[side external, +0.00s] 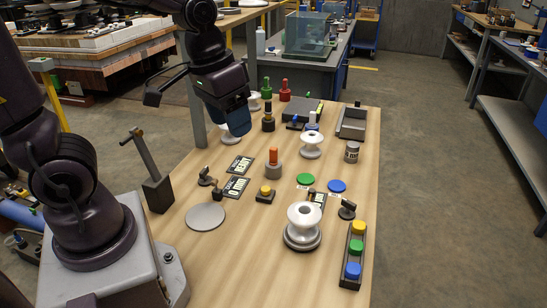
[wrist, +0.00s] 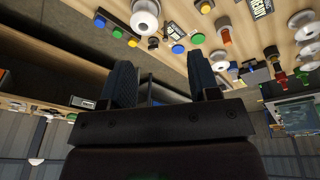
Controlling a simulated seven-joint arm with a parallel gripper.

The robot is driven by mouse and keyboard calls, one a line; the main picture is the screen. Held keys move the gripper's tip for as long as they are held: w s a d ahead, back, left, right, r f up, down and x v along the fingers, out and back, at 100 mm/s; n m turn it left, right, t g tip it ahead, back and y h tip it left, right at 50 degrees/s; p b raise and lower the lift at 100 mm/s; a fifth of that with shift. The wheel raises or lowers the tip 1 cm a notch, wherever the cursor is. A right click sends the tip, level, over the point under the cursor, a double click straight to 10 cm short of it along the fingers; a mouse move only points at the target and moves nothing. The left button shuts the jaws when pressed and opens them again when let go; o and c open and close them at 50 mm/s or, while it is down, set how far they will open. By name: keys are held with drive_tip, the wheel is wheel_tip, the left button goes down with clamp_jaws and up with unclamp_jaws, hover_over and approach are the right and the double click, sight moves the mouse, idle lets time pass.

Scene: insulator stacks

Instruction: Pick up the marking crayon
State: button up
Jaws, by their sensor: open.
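I cannot pick out the marking crayon for certain. An upright orange piece (side external: 273,154) stands on a short grey cylinder near the middle of the wooden table, and may be it. An orange-ended piece (wrist: 222,33) also shows in the wrist view. My gripper (side external: 231,117) is above the back left part of the table, well apart from that orange piece. In the wrist view my gripper (wrist: 160,62) has its two dark blue fingers spread, with nothing held between them.
White insulators (side external: 303,218) stand on the table, with a grey disc (side external: 205,217) at left. A tray of coloured buttons (side external: 354,252) lies at front right. Green (side external: 306,180) and blue discs (side external: 337,186) lie at centre. Red (side external: 285,90) and green bottle-like pieces (side external: 266,88) stand at the back.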

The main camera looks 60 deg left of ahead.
drive_tip(key=w+a+f+n+g, duration=0.1)
drive_tip(key=w+a+f+n, duration=0.2)
drive_tip(key=w+a+f, duration=0.35)
drive_tip(key=n+t+y, duration=0.2)
drive_tip(key=n+y, duration=0.2)
approach(273, 148)
drive_tip(key=x, duration=0.7)
drive_tip(key=shift+w+a+r, duration=0.15)
drive_tip(key=shift+w+a, duration=0.15)
drive_tip(key=shift+w, duration=0.05)
drive_tip(key=shift+s+d+f+x, duration=0.1)
drive_tip(key=shift+x, duration=0.8)
drive_tip(key=shift+s+d+f+x, duration=0.1)
drive_tip(key=shift+s+d+x, duration=0.05)
drive_tip(key=shift+x, duration=0.75)
drive_tip(key=shift+s+d+f+x, duration=0.1)
drive_tip(key=shift+x, duration=0.8)
drive_tip(key=shift+r, duration=0.15)
drive_tip(key=c, duration=1)
